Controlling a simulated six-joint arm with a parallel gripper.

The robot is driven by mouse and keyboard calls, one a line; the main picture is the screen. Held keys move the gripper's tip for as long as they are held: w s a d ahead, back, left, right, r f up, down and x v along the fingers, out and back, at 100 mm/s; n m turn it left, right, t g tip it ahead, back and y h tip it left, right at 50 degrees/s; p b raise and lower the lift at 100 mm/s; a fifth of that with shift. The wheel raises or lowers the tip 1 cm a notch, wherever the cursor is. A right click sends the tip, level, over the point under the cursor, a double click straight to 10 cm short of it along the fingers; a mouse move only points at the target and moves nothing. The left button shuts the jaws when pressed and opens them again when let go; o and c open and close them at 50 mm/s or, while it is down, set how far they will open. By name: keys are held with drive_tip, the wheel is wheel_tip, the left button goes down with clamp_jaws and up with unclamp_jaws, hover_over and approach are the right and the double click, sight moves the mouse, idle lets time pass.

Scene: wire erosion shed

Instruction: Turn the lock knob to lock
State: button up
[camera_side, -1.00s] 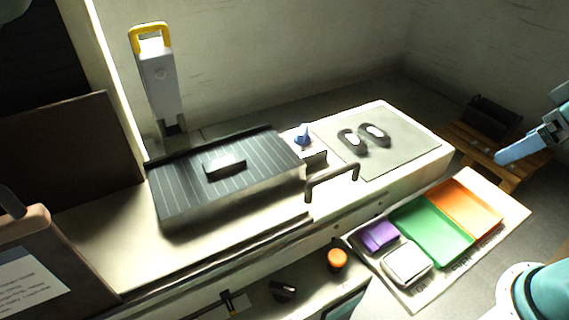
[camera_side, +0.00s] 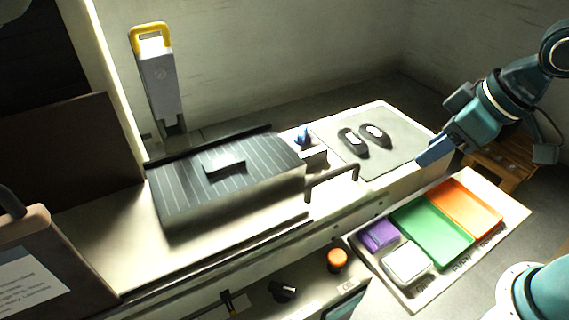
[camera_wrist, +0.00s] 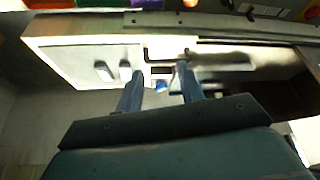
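A small blue knob (camera_side: 303,135) stands on the white bench top behind a small white block, just right of the ribbed dark cover (camera_side: 230,180). It shows in the wrist view (camera_wrist: 161,86) as a blue spot between my fingers but farther off. A black rotary knob (camera_side: 284,291) sits on the lower front panel; I cannot tell from any label which knob is the lock. My gripper (camera_side: 432,154) has blue fingers and is in the air near the bench's right end, well right of both knobs. In the wrist view my gripper (camera_wrist: 158,72) is open and empty.
A dark bent handle (camera_side: 333,178) stands up at the bench front, near the blue knob. Two dark oval pieces (camera_side: 364,138) lie on the grey mat (camera_side: 400,150). An orange button (camera_side: 337,259) is on the lower panel. A tray (camera_side: 512,213) with coloured bins lies at the right.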

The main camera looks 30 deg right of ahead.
drive_tip(key=w+a+f+n+g+y, duration=0.1)
drive_tip(key=w+a+f+n, duration=0.2)
drive_tip(key=a+f, duration=0.55)
drive_tip(key=n, duration=0.3)
hover_over(283, 287)
drive_tip(key=s+d, duration=0.4)
wheel_tip(283, 287, down, 7)
drive_tip(key=shift+r+g+y, duration=0.2)
drive_tip(key=shift+g+y, duration=0.1)
drive_tip(key=shift+g, duration=0.1)
drive_tip(key=shift+f, duration=0.1)
drive_tip(key=shift+x, duration=6.8)
clamp_jaws()
